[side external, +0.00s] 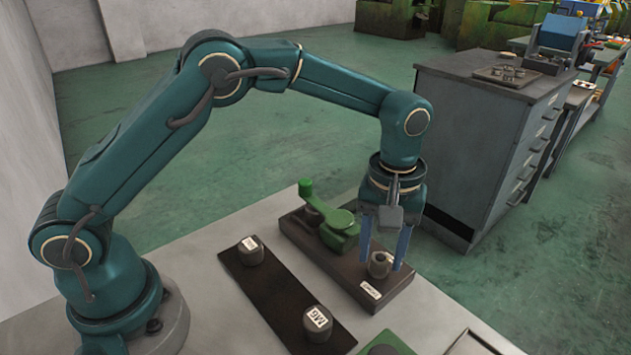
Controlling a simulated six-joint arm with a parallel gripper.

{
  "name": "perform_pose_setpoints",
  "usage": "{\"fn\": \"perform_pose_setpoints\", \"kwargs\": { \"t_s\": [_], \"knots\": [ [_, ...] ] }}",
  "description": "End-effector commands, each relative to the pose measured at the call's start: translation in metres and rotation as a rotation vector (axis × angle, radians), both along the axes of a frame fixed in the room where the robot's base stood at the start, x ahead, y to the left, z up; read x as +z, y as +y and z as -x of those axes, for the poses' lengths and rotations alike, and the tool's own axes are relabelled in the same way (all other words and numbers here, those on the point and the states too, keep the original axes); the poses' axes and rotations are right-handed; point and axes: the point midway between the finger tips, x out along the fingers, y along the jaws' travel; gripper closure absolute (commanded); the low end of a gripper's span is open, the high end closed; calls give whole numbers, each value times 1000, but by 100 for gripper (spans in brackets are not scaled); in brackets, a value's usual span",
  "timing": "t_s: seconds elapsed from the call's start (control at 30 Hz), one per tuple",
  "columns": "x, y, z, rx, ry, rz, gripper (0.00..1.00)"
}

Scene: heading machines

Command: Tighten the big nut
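A grey nut-like part (380,264) with a hole in its top sits near the front right end of a dark base block (405,292). I take it for the big nut. My gripper (381,262) points straight down over it. Its two blue fingers are spread, one to the left and one to the right of the part. Gaps seem to show on both sides, but contact is hard to judge from this one view. The base block also carries a green lever-like fixture (340,232) at its far left end and a small white label (371,290) on its front.
A dark strip (275,290) on the grey table (210,300) holds two dark labelled cylinders (250,251), (318,323). A green part (385,348) and a framed tray edge (478,342) show at the bottom. A grey drawer cabinet (480,140) stands behind to the right.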

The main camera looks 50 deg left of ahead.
Motion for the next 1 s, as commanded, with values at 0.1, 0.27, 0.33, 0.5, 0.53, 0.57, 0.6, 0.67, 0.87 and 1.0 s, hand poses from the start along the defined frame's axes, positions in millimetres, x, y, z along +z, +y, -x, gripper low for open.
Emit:
{"fn": "perform_pose_setpoints", "kwargs": {
  "t_s": [0.1, 0.27, 0.33, 0.5, 0.53, 0.57, 0.6, 0.67, 0.87, 1.0],
  "knots": [
    [0, 0, 0, 0, 0, 1, 100],
    [1, 0, 0, -1, -1, 0, 100],
    [1, 0, 0, -7, -1, 0, 100],
    [1, 0, 0, -49, -1, -1, 100],
    [1, 0, 0, -63, -1, -1, 100],
    [1, 0, 0, -77, -1, -1, 100],
    [1, 0, 0, -100, 0, -1, 100],
    [0, 0, 0, -139, 0, -1, 100],
    [0, 0, 0, -307, 0, -1, 100],
    [0, 0, 0, -440, -1, -2, 100]
  ]
}}
